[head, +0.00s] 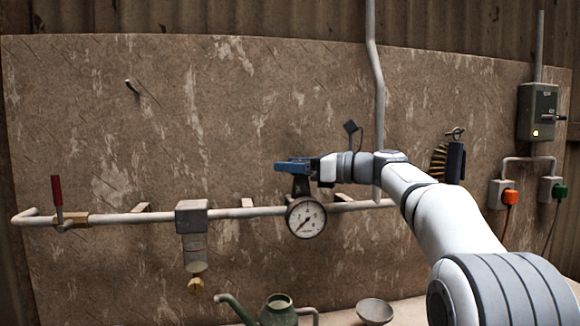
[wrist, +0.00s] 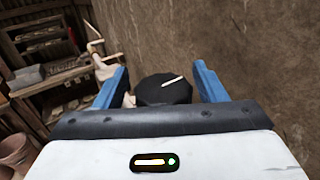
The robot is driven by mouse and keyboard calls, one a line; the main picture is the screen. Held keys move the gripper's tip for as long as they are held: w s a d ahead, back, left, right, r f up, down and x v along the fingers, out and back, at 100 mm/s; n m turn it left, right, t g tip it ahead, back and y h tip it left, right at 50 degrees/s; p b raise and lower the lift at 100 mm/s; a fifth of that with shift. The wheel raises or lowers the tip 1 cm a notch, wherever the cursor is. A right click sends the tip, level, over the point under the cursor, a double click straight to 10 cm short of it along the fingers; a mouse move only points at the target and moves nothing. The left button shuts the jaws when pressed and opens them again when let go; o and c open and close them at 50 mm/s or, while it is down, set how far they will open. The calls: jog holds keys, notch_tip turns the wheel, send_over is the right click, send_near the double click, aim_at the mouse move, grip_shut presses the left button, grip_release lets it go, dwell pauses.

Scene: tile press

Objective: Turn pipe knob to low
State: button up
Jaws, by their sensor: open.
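The pipe knob (wrist: 165,91) is a black round knob with a white pointer line on its top, seen in the wrist view. The pointer slants up to the right there; no low mark can be read. My gripper (wrist: 160,80) is open, with one blue finger on each side of the knob and a visible gap at the right finger. In the head view my gripper (head: 280,166) is at the dark knob body (head: 301,186), above the round white pressure gauge (head: 306,218) on the pipe. The knob's top is hidden there by the fingers.
A horizontal pipe (head: 120,218) runs along the wall panel, with a red lever (head: 57,190) at left and a grey filter block (head: 192,217). A vertical pipe (head: 379,110) stands close to my arm. A green watering can (head: 278,309) and bowl (head: 375,311) sit below.

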jog(key=v, duration=0.7)
jog(key=shift+d, duration=0.4)
jog(key=shift+s, duration=0.15)
